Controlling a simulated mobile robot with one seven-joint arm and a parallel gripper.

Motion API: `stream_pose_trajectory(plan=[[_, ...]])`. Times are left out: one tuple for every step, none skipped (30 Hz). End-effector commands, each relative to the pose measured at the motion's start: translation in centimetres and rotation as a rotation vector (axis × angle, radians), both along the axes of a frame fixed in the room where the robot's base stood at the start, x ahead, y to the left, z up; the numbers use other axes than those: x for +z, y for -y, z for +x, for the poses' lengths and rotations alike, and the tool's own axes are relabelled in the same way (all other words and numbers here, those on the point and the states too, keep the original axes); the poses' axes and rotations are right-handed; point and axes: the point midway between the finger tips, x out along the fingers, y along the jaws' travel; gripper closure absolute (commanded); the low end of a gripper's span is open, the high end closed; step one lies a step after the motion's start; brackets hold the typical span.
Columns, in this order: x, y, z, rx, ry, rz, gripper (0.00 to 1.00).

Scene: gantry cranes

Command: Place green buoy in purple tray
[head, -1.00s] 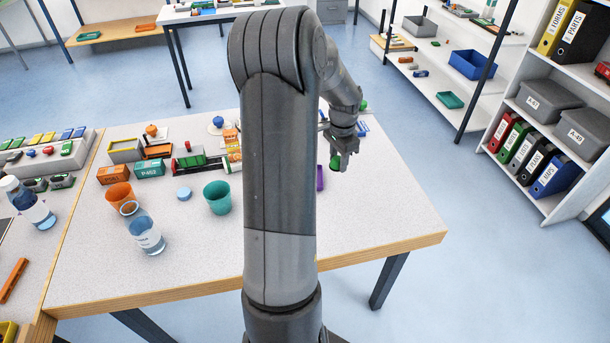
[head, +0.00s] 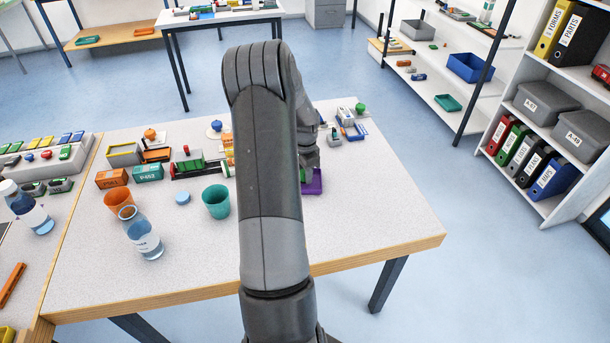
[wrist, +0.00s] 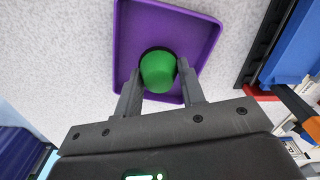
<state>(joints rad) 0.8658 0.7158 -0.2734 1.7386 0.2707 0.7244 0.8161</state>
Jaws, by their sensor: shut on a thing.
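The green buoy (wrist: 158,72) is between the two fingertips of my gripper (wrist: 158,82) in the wrist view. My gripper is shut on it. The purple tray (wrist: 203,28) lies behind and below the buoy in that view, and the buoy appears over the tray's inside. I cannot tell whether the buoy touches the tray floor. In the head view the purple tray (head: 315,184) shows at the right of my arm, partly hidden by it. A small bit of green shows beside my gripper there.
A teal cup (head: 216,202), an orange cup (head: 117,198) and a bottle (head: 143,234) stand left of my arm. A green ball (head: 360,108) stands at the back right. The table's right front is clear.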

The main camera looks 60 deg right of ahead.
Motion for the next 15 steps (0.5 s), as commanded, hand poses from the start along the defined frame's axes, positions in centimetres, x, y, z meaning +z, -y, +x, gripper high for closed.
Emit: stream_pose_trajectory(plan=[[-0.84, -0.02, -0.06, 0.0, -0.001, 0.002, 0.87], [-1.12, -0.02, -0.05, 0.0, 0.0, 0.001, 0.87], [-1.32, -0.02, -0.03, 0.0, 0.0, 0.001, 0.87], [-1.37, 0.0, -0.01, 0.0, 0.001, 0.001, 0.87], [-1.36, 0.01, -0.01, 0.0, 0.001, -0.001, 0.87], [-1.32, 0.01, -0.01, 0.0, 0.001, -0.001, 0.87], [-1.31, 0.01, -0.01, 0.0, 0.001, -0.001, 0.87], [-1.31, 0.0, -0.01, 0.0, 0.001, -0.001, 0.87], [-1.31, 0.0, -0.01, 0.0, 0.001, -0.001, 0.87], [-1.33, 0.0, -0.01, 0.0, 0.001, -0.001, 0.87], [-1.39, 0.0, -0.02, 0.0, 0.0, 0.0, 0.87], [-1.5, 0.0, -0.02, 0.001, 0.0, 0.0, 0.87], [-1.6, 0.0, -0.02, 0.001, 0.0, 0.0, 0.87], [-1.64, 0.01, -0.03, 0.001, 0.0, 0.0, 0.63], [-1.61, 0.01, -0.02, 0.001, 0.0, 0.0, 0.6]])
